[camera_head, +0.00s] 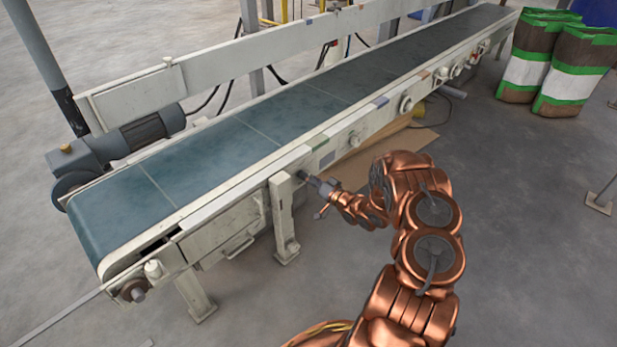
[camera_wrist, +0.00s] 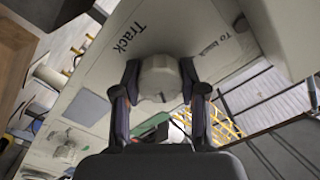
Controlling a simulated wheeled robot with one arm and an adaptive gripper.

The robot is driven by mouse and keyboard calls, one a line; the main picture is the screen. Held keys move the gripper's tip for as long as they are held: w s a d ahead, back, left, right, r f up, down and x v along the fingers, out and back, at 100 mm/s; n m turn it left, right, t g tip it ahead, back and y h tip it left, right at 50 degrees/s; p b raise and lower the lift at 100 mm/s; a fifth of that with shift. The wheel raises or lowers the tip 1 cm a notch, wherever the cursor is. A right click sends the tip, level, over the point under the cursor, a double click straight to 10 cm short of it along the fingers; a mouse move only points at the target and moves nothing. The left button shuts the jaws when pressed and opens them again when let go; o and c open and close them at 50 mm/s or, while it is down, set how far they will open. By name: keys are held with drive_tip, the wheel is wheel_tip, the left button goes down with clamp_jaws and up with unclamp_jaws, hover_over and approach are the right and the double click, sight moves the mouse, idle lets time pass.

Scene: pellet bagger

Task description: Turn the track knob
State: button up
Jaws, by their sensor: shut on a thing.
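The track knob (camera_wrist: 160,80) is a round, pale grey knob with a short dark mark on its face. It sits on a light panel (camera_wrist: 205,20) under the printed word "Track". My gripper (camera_wrist: 159,84) has one finger on each side of the knob and is shut on it. In the head view my gripper (camera_head: 308,179) reaches the near side of the conveyor (camera_head: 240,190) beside a leg post. The knob itself is hard to make out there, hidden by the fingers.
The conveyor's blue-green belt (camera_head: 215,152) is empty. A leg post (camera_head: 283,215) stands just left of my gripper. Several round fittings line the side rail farther right. Filled bags (camera_head: 570,75) stand at the back right. A flat brown sheet (camera_head: 385,155) lies under the conveyor.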

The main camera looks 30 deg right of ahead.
drive_tip(key=o, duration=1.2)
drive_tip(key=shift+c, duration=0.2)
drive_tip(key=v, duration=1.2)
